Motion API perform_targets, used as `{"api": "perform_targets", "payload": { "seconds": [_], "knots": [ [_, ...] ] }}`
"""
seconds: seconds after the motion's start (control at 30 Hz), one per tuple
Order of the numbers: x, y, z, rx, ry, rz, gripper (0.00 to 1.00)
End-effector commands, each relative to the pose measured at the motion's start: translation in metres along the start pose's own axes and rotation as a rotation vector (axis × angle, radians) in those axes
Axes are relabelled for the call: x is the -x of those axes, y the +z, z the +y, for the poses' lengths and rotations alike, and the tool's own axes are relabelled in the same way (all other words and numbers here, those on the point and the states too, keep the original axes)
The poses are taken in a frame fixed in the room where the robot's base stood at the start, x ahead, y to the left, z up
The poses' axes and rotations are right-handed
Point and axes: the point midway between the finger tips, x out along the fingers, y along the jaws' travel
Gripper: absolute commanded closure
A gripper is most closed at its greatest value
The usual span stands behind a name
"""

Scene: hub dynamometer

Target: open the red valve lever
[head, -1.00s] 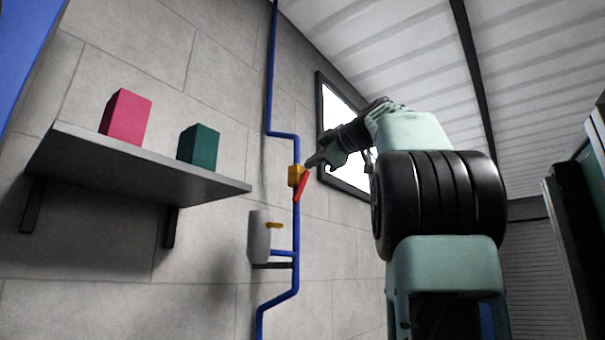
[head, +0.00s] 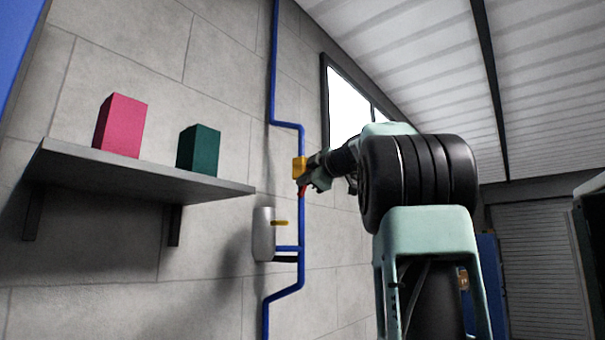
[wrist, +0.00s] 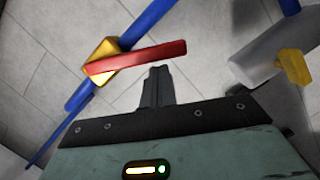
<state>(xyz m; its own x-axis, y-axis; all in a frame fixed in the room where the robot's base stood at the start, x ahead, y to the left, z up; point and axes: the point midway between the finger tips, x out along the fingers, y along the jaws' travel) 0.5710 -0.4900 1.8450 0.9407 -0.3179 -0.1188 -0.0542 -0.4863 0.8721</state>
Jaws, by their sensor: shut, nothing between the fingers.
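The red valve lever (wrist: 140,58) is pivoted on a yellow valve body (wrist: 101,58) on the blue pipe. In the wrist view it slants across the picture, at an angle to the pipe. In the head view only a short piece of the lever (head: 302,190) shows below the yellow valve body (head: 299,166); my gripper hides part of it. My gripper (wrist: 157,72) is shut and empty. Its fingertips are right beside the lever's long edge, towards its free end; I cannot tell whether they touch.
The blue pipe (head: 301,225) runs down the block wall. A grey cylinder (head: 263,235) with a yellow handle (head: 280,222) sits beside it, lower down. A shelf (head: 120,173) at left holds a pink box (head: 120,125) and a green box (head: 198,150). A window (head: 347,108) is behind my arm.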

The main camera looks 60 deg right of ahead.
Motion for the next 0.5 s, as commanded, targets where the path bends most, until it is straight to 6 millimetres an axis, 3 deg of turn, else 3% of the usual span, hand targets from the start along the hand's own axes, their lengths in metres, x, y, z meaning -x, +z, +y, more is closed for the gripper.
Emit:
{"api": "perform_targets", "payload": {
  "seconds": [0.5],
  "knots": [
    [-0.0011,0.0049,-0.0043,0.045,0.011,0.000,1.00]
  ]
}}
